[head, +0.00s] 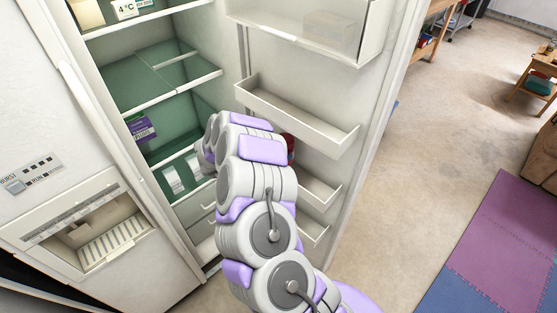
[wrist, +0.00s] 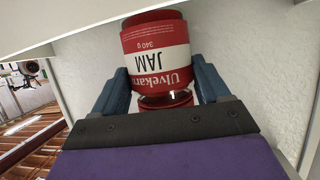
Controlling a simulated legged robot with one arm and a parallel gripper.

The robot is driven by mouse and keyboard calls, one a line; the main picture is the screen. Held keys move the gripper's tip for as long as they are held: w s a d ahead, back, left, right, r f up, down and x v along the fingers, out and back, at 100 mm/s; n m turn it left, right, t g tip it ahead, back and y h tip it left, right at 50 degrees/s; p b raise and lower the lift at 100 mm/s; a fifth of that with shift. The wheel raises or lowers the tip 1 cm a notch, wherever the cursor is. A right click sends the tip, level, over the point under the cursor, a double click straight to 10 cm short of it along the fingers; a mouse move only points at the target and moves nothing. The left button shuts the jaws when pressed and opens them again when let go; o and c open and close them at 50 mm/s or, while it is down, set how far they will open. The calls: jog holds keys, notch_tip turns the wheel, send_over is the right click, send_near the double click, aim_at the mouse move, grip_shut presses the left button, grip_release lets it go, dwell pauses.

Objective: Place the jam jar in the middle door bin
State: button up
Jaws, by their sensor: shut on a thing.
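The jam jar (wrist: 157,52) has a red and white label reading JAM, which appears upside down in the wrist view. My gripper (wrist: 162,78) is shut on the jar, with blue fingers on both sides. In the head view a small red part of the jar (head: 290,148) shows behind my arm. It appears below the front of a white door bin (head: 300,118), close to the door. My arm hides the gripper there. More door bins lie below, a lower one (head: 322,190) and a bottom one (head: 314,232), both partly hidden by my arm.
The fridge door stands open, with a top bin (head: 330,45) holding a clear box. Green-toned shelves (head: 150,75) at left hold several packages, including a purple one (head: 141,128). Open floor (head: 420,150) and a purple mat (head: 510,230) lie to the right.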

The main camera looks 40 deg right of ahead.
jog(key=shift+s+a+f, duration=0.1)
jog(key=shift+f, duration=0.6)
jog(key=shift+d+f, duration=0.2)
jog(key=shift+f, duration=1.25)
jog(key=o, duration=1.5)
jog(key=shift+f+b, duration=0.1)
jog(key=shift+b, duration=0.2)
jog(key=shift+c, duration=0.2)
jog(key=v, duration=1.2)
jog(key=shift+p, duration=0.35)
